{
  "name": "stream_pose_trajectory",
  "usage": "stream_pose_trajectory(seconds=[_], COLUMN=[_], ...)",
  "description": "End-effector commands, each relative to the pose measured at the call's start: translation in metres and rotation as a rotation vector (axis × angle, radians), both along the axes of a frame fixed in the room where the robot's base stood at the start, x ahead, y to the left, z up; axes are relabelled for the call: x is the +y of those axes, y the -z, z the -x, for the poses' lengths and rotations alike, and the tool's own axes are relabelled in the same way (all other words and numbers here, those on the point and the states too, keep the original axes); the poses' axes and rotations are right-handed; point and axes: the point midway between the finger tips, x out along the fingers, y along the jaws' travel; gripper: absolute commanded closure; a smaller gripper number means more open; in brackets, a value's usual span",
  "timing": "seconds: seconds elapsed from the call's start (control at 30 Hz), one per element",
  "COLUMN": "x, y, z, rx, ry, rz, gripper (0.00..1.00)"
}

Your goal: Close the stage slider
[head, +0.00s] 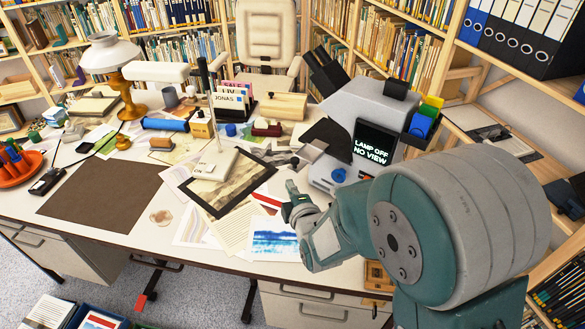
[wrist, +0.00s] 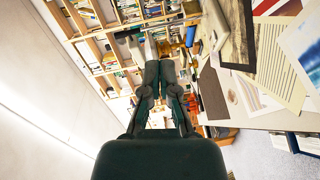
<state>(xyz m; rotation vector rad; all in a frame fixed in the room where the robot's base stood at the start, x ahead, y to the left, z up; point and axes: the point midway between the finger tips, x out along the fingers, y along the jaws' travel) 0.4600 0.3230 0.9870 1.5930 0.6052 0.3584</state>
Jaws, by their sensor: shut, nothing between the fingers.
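A grey and white microscope (head: 362,105) stands on the desk at the right. Its screen (head: 373,146) reads "LAMP OFF NO VIEW", and a blue knob (head: 338,175) sits low on its front. I cannot make out the stage slider clearly; my arm covers part of the microscope's lower front. My gripper (head: 290,189) is over the desk's front right, left of the microscope's base. In the wrist view my gripper (wrist: 159,64) has its fingers together, with nothing held.
A black-framed print (head: 228,184) and loose papers (head: 274,240) lie left of my gripper. A brown mat (head: 103,190) covers the left of the desk (head: 118,240). A brass lamp (head: 128,95) and a card holder (head: 236,100) stand farther back.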

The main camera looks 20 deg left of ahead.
Motion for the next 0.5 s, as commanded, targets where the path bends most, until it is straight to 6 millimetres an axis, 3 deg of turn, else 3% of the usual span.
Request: stream_pose_trajectory(seconds=[0.23,0.5], x=[0.027,0.019], y=[0.006,0.011], z=[-0.039,-0.072], rx=[0.001,0.0], ry=[0.001,0.002], rz=[-0.001,-0.002], gripper=[1.0,1.0])
